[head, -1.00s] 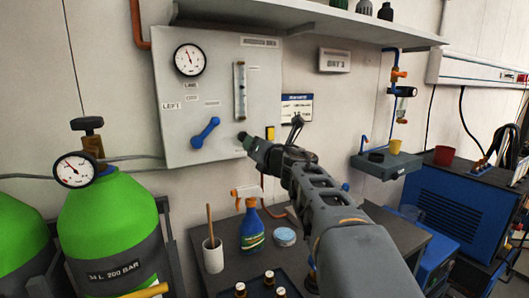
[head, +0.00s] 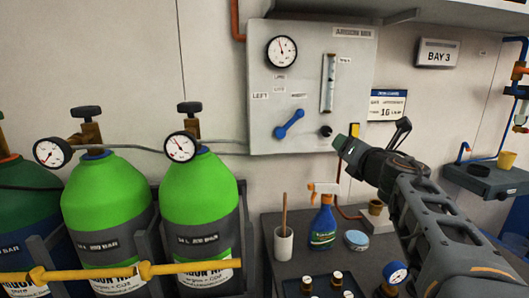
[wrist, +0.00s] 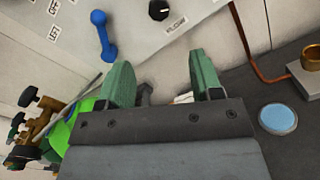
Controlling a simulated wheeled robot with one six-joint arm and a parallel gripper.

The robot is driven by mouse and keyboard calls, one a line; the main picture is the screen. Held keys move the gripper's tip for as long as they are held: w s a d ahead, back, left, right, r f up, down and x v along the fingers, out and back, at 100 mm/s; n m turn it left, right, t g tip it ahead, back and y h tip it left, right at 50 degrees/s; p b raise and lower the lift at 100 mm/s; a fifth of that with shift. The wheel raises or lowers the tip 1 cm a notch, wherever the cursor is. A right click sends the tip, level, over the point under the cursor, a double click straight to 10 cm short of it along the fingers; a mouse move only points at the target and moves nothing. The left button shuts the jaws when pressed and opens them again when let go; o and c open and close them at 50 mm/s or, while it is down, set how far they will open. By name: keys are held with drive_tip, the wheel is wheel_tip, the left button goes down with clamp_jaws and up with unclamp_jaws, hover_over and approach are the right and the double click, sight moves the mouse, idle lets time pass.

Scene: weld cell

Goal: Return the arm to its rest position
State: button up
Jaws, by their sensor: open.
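My gripper (head: 342,145) is at the lower right of the grey gas panel (head: 262,105) in the head view, close to the panel's black knob (head: 326,131). In the wrist view its two green fingers (wrist: 163,82) stand apart with nothing held between them. My arm reaches in from the lower right, extended over the bench. The panel's blue lever (head: 290,124) is tilted, its upper end to the right; it also shows in the wrist view (wrist: 104,36). From the head view I cannot tell the exact gap between fingers and panel.
Green gas cylinders (head: 200,200) with gauges stand at left behind a yellow bar (head: 150,270). The dark bench (head: 268,222) below my arm holds a spray bottle (head: 322,222), a white cup (head: 284,243), a blue-lidded tin (head: 356,240) and small bottles. A shelf (head: 430,15) overhangs above.

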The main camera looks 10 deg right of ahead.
drive_tip(key=s+d+f+m+g+h, duration=0.25)
drive_tip(key=d+f+m+h, duration=0.35)
drive_tip(key=m, duration=0.8)
drive_tip(key=s+f+m+g+h+p, duration=0.1)
drive_tip(key=s+f+m+g+p, duration=0.4)
drive_tip(key=m, duration=0.5)
drive_tip(key=s+a+f+m+g+y+p, duration=0.3)
drive_tip(key=s+a+p, duration=0.1)
drive_tip(key=a, duration=0.5)
drive_tip(key=s+a+f+m+g+y+p, duration=0.2)
drive_tip(key=s+a+g+y+p, duration=0.2)
drive_tip(key=a, duration=0.5)
drive_tip(key=shift+s+a+f+m+p, duration=0.4)
drive_tip(key=shift+s+p, duration=0.05)
drive_tip(key=shift+s, duration=0.9)
drive_tip(key=shift+o, duration=0.2)
